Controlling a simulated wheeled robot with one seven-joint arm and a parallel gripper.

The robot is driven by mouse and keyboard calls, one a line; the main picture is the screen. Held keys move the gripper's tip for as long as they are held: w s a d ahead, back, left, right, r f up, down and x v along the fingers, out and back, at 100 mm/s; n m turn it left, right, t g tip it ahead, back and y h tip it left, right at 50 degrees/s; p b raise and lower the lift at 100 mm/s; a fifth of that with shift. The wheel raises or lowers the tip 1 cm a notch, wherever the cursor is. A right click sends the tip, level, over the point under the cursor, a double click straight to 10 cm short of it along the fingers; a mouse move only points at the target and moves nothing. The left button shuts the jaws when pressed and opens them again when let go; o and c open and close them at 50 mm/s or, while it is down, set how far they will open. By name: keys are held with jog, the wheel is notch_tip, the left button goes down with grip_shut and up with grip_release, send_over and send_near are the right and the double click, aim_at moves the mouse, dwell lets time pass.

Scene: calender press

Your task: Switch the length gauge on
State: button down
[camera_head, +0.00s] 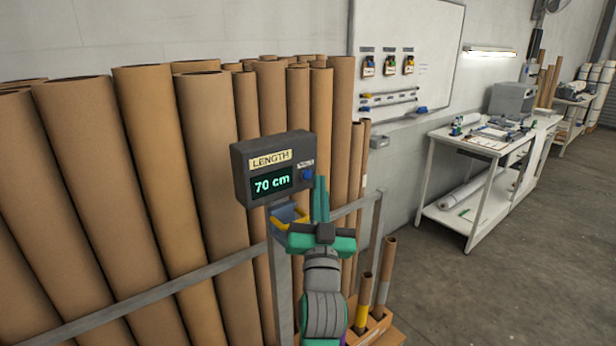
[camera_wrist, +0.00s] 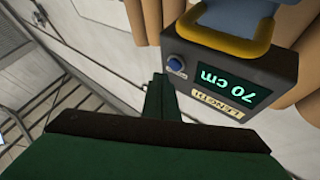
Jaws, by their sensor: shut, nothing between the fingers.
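The length gauge (camera_head: 270,168) is a dark grey box with a label reading LENGTH, mounted at the rail in front of the cardboard tubes. Its display (camera_head: 272,183) is lit and reads 70 cm in green. A blue round button (camera_head: 307,174) sits on its face, right of the display. In the wrist view the gauge (camera_wrist: 238,84) appears upside down, with the blue button (camera_wrist: 176,60) at its left. My gripper (camera_head: 320,190) is shut and empty, just right of the gauge. In the wrist view my green fingertips (camera_wrist: 160,82) are close to the button; whether they touch it I cannot tell.
Tall cardboard tubes (camera_head: 150,150) stand behind a metal rail (camera_head: 190,281) at the left. A yellow handle (camera_head: 289,219) is below the gauge. Short tubes stand in a wooden box (camera_head: 377,328) at lower right. A white workbench (camera_head: 480,143) is farther right, with open floor before it.

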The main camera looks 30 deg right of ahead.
jog(key=s, duration=0.4)
jog(key=shift+s+d, duration=0.15)
jog(key=shift+s, duration=0.15)
dwell(0.5)
